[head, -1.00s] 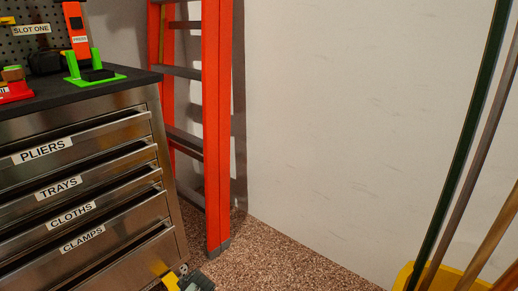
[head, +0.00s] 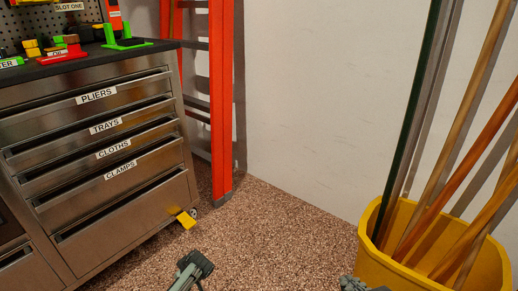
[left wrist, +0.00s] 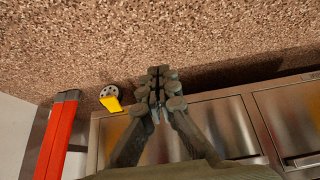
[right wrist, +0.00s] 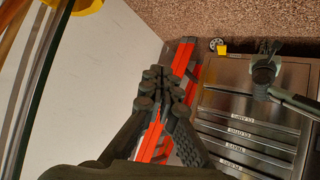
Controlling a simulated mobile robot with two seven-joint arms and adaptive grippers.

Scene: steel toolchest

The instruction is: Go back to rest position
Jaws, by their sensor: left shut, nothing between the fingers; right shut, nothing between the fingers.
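My left gripper (left wrist: 158,88) shows in the left wrist view with its fingers shut together and nothing between them, above the speckled floor in front of the chest. Part of my left arm shows at the bottom of the head view, right of the chest's lower corner. My right gripper (right wrist: 165,88) is shut and empty in the right wrist view. Only a small dark part of it (head: 358,285) shows at the head view's bottom edge, left of the yellow bucket. Both grippers look apart from the chest and the bucket.
The steel toolchest (head: 118,190) stands at left with labelled drawers and green and red items on top. A yellow caster tab (head: 187,219) sticks out at its foot. An orange ladder (head: 221,110) leans behind it. The yellow bucket (head: 425,272) holds several poles. Floor between is clear.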

